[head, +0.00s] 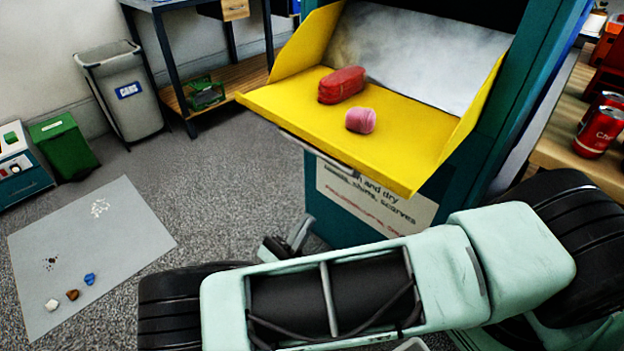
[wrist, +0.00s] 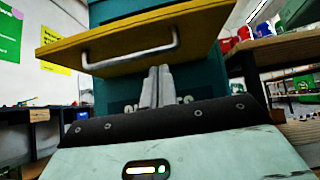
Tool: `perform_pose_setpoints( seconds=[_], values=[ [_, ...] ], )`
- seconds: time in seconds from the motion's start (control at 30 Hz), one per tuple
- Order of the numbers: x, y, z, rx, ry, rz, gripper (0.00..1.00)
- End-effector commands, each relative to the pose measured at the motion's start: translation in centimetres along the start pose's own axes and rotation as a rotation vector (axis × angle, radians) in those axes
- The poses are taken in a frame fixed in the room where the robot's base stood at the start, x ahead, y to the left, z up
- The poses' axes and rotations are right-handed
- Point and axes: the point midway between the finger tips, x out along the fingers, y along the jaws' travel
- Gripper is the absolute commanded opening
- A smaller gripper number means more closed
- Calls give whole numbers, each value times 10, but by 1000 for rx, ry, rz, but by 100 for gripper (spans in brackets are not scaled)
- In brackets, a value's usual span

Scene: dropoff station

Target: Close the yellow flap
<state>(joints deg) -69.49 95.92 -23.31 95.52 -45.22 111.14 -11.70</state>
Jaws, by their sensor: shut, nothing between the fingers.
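The yellow flap (head: 405,160) is open, lying out roughly level from the teal donation bin (head: 500,110). A red rolled item (head: 342,85) and a pink rolled item (head: 360,120) lie on it. In the wrist view I see the underside of the yellow flap (wrist: 85,57) and its metal handle (wrist: 130,60) above my gripper. My gripper (wrist: 157,72) is shut and empty, its fingertips just below the flap near the handle's right end; I cannot tell whether they touch. In the head view my gripper (head: 300,232) shows below and left of the flap, partly hidden by my arm.
A grey mat (head: 110,235) with small pieces lies on the floor at left. A grey bin (head: 125,95), a green bin (head: 65,145) and a dark table stand behind. Red cans (head: 598,130) stand on a wooden surface at right.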

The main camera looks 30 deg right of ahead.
Motion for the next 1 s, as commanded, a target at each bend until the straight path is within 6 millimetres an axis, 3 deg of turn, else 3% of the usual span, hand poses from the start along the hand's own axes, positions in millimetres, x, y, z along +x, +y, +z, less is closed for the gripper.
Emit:
perform_pose_setpoints(
  seconds=[0.5, 0.73, 1.0],
  values=[
    [97, -1, 0, -4, 2, -5, 0],
    [118, -1, 22, -2, 4, -4, 0],
    [123, -1, 27, -2, 4, -3, 0]
  ],
)
